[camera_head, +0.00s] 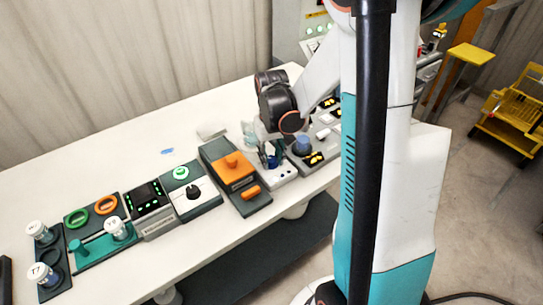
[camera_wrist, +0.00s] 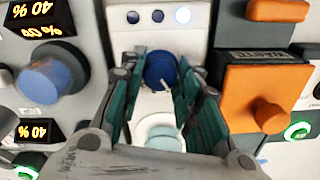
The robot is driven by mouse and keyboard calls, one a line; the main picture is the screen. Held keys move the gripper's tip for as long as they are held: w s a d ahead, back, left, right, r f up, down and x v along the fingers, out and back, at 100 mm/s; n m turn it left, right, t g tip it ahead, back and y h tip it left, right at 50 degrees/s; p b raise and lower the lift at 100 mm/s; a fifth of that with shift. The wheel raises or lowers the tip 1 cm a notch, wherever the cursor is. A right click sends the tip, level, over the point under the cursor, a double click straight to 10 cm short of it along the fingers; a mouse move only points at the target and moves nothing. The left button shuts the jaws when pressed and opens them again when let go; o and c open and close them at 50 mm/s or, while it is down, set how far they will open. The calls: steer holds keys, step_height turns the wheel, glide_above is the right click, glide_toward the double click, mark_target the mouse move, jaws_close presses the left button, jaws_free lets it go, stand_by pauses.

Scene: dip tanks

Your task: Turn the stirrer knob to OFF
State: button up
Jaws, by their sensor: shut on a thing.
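The stirrer is a white unit (camera_head: 284,175) with a row of small round marks along its front edge, which also shows at the top of the wrist view (camera_wrist: 208,38). Its dark blue knob (camera_wrist: 160,69) sits between my gripper's teal fingers, and my gripper (camera_wrist: 157,78) is shut on it. In the head view my gripper (camera_head: 270,156) reaches down over the stirrer and partly covers the knob. The knob's pointer and any OFF label are not readable. A clear round vessel (camera_wrist: 163,132) stands on the stirrer behind the knob.
A grey unit with a lighter blue knob (camera_head: 303,145) and yellow displays stands close on the right. A dark unit with an orange block and handle (camera_head: 235,168) stands close on the left. Further left are a black-knob unit (camera_head: 193,192) and a display unit (camera_head: 149,202).

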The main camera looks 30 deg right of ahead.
mark_target(271, 159)
steer(key=shift+n, duration=1.4)
steer(key=o, duration=1.1)
steer(key=shift+c, duration=0.2)
steer(key=shift+r, duration=0.1)
step_height(271, 159, up, 12)
